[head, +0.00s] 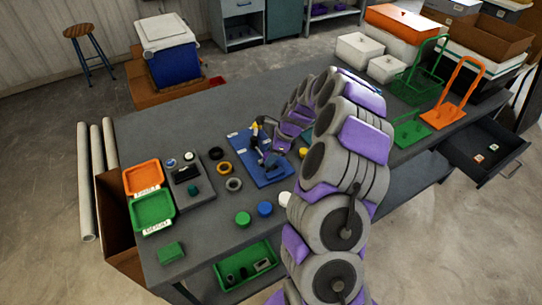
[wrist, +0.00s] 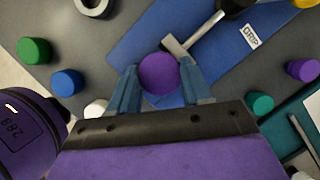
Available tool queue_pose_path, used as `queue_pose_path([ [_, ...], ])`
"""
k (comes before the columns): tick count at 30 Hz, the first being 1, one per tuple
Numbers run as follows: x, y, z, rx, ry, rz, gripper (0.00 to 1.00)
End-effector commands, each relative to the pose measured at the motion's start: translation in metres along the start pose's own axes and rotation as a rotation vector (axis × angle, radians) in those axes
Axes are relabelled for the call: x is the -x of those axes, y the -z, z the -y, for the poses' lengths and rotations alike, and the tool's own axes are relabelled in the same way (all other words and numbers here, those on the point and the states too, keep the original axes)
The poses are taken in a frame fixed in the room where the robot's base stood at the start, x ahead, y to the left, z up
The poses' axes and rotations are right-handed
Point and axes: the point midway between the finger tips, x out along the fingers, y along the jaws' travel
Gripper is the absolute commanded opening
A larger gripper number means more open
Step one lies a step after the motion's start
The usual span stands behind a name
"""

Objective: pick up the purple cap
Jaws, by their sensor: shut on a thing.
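The purple cap (wrist: 158,73) is round and sits between the two blue-grey fingers of my gripper (wrist: 159,68) in the wrist view. The fingers are shut on its sides. Behind it lies a blue mat (wrist: 140,35); I cannot tell how far the cap is above it. In the head view my gripper is over or near the blue mat (head: 262,174), and my arm hides much of that area, so the held cap is not clear there. A second purple cap (wrist: 302,69) lies apart at the right of the wrist view.
A hammer-like tool (wrist: 202,32) lies on the mat beside the held cap. Green (wrist: 34,50), blue (wrist: 67,82), white (wrist: 96,108) and teal (wrist: 260,104) caps stand around. Orange (head: 143,177) and green (head: 152,211) trays are at the table's left.

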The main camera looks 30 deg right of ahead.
Motion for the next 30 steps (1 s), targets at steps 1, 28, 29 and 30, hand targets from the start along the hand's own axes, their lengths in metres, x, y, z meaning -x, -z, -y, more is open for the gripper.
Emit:
queue_pose_path([
  [1,0.002,-0.001,0.0,0.001,0.002,0.001,0.2],
  [28,0.051,0.008,-0.078,-0.002,-0.004,0.001,0.2],
  [29,0.053,0.009,-0.084,-0.001,-0.004,0.001,0.2],
  [30,0.055,0.011,-0.091,-0.002,-0.002,0.001,0.2],
])
